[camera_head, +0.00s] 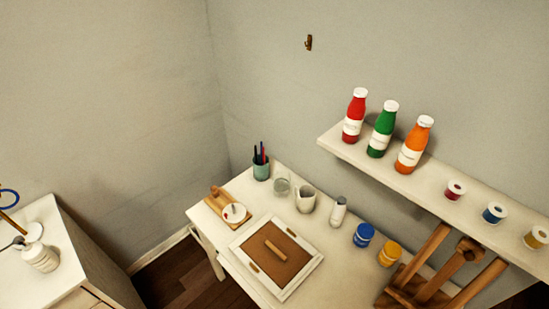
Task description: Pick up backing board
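A brown board, which looks like the backing board (268,264), lies flat inside a white frame (243,261) on the white table. A short, light wooden bar (276,249) lies across the middle of the board. Small tan pieces sit near two of the board's edges. Neither of my grippers is in view.
A wooden easel (433,276) stands right, below a shelf (387,176) of bottles.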

